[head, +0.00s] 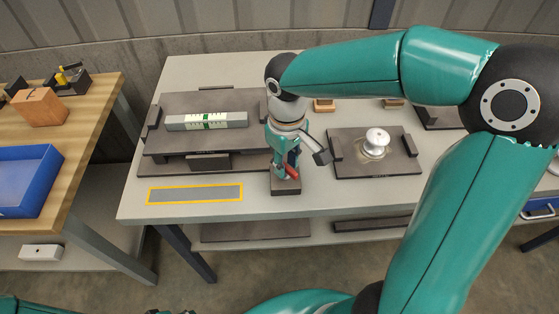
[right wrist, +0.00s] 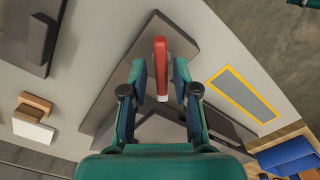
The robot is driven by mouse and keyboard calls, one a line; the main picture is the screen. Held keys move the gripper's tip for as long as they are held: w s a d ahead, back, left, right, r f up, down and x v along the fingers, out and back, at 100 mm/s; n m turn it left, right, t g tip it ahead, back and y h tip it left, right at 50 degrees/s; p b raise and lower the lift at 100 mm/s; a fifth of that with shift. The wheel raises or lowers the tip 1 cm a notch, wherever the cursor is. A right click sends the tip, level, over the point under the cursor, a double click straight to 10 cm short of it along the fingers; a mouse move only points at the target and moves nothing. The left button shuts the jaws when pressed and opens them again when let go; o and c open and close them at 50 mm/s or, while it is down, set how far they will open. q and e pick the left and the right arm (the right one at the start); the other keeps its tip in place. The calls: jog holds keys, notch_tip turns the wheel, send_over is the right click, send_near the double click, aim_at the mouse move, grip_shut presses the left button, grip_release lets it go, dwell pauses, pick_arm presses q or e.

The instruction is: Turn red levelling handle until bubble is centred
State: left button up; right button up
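The red levelling handle (head: 292,172) stands at the front of the table by a small dark block. It also shows in the right wrist view (right wrist: 160,68), between the fingertips. My right gripper (head: 287,163) reaches down over it from above. In the right wrist view the gripper (right wrist: 160,80) has one finger on each side of the handle, with a narrow gap showing on both sides. The level (head: 207,121), a grey bar with a white scale and green middle, lies on the dark plate (head: 165,146). I cannot make out the bubble's exact place. My left gripper does not show.
A dark plate (head: 385,168) with a white insulator piece (head: 376,141) stands to the right. A yellow-framed grey strip (head: 195,194) lies at the front left. A wooden bench with a blue tray (head: 25,180) and a wooden block (head: 39,107) stands at the left.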

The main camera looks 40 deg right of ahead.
jog(key=shift+w+a, duration=0.1)
jog(key=shift+w, duration=0.05)
jog(key=shift+r, duration=0.1)
jog(key=shift+r, duration=0.25)
notch_tip(320, 180, up, 11)
jog(key=shift+r, duration=0.15)
dwell(0.6)
